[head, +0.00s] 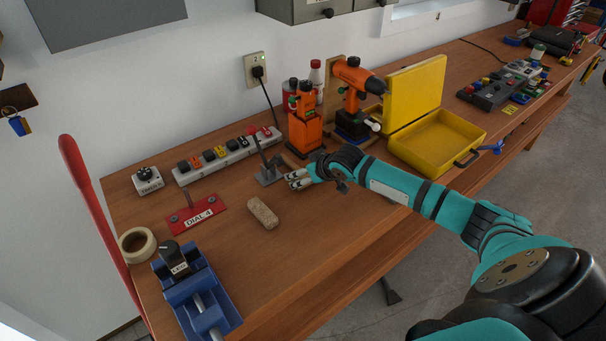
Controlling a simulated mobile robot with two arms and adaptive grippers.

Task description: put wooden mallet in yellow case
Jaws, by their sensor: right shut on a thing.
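The yellow case (436,143) stands open on the bench at right of centre, its lid raised at the back and its tray empty. My right gripper (291,181) is low over the middle of the bench, left of the case, with its fingers pointing left. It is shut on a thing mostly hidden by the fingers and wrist. A brown wooden piece, seemingly part of the wooden mallet (290,162), shows just behind the fingers; its full shape is hidden. My left gripper is not in view.
A grey metal stand (268,176) is close left of the gripper. A tan block (263,213) lies in front. A power strip (228,153), red plate (196,215), tape roll (137,244) and blue vise (196,293) are left. The front middle is clear.

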